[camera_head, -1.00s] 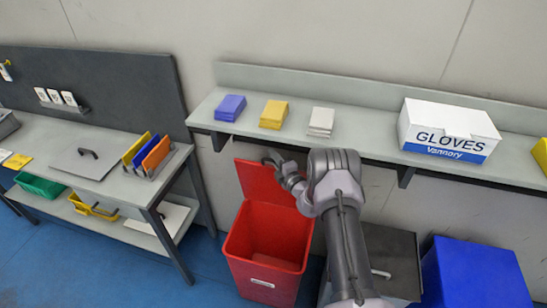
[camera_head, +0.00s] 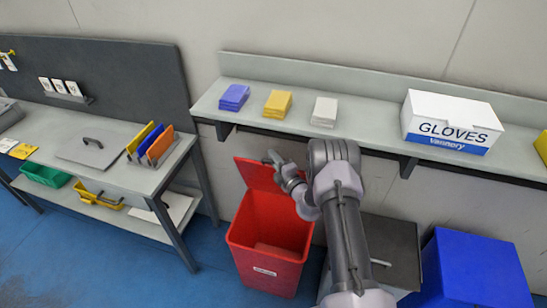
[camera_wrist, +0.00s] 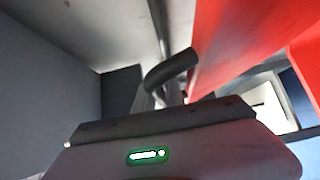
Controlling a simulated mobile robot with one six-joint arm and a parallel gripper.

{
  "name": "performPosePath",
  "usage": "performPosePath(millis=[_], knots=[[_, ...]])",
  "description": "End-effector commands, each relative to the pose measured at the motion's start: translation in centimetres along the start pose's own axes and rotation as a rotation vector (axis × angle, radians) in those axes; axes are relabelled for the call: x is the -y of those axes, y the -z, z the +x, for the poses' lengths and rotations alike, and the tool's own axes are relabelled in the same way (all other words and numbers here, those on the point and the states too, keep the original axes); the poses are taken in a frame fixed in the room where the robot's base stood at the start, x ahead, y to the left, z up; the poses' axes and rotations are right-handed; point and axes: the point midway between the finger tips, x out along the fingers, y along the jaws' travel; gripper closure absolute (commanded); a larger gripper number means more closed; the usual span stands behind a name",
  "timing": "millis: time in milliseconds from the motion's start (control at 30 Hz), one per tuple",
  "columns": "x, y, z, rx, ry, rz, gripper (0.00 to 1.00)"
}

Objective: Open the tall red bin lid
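The tall red bin (camera_head: 265,265) stands on the floor under the wall shelf, with a pale label on its front. Its red lid (camera_head: 252,172) is raised at the back, and the bin's inside shows. My gripper (camera_head: 273,158) is at the lid's upper right, close to or touching it; contact is unclear. In the wrist view a red panel (camera_wrist: 235,45) fills the upper right, beside a dark curved finger (camera_wrist: 170,69). The finger gap is not clear, and I see nothing held.
The wall shelf (camera_head: 360,132) lies just above my gripper, with coloured stacks and a gloves box (camera_head: 450,122). A dark grey bin (camera_head: 390,245) and a blue bin (camera_head: 475,275) stand right of the red one. A workbench (camera_head: 120,178) is at left, with blue floor between.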

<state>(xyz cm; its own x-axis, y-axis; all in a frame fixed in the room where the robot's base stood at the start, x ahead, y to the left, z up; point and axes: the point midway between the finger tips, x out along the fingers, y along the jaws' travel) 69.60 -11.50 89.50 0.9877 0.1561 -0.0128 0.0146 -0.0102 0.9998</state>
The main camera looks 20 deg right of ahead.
Motion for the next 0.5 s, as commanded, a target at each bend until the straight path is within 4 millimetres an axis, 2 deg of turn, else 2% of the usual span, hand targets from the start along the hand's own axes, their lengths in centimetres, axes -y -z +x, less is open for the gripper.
performPosePath(millis=[500], knots=[[0.01, 0.03, -0.14, -0.001, 0.002, 0.000, 0.78]])
